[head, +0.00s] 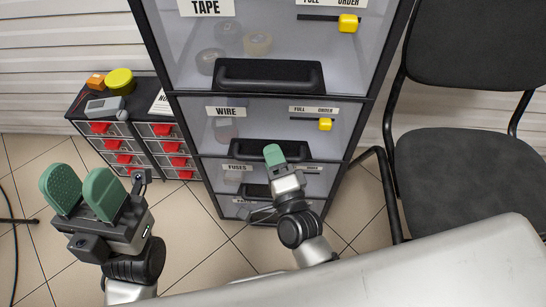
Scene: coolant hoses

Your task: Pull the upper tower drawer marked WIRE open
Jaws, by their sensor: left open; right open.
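The drawer marked WIRE (258,118) is in the tower, below the drawer marked TAPE (212,50). Its front looks flush with the tower frame, and a dim item shows behind its clear face. Its black handle (245,149) runs along the lower edge. My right gripper (273,156) is at the right-middle part of this handle, with one green finger pad showing in front of it. The other finger is hidden, and I cannot tell whether the gripper touches the handle. My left gripper (83,194) is open and empty at the left, away from the tower, its two green pads apart.
A drawer marked FUSES (238,168) is below WIRE. A yellow slider (326,125) sits on the WIRE front. A small cabinet with red-handled drawers (122,159) stands left, with a yellow round container (120,80) on top. A black chair (465,170) stands close at right.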

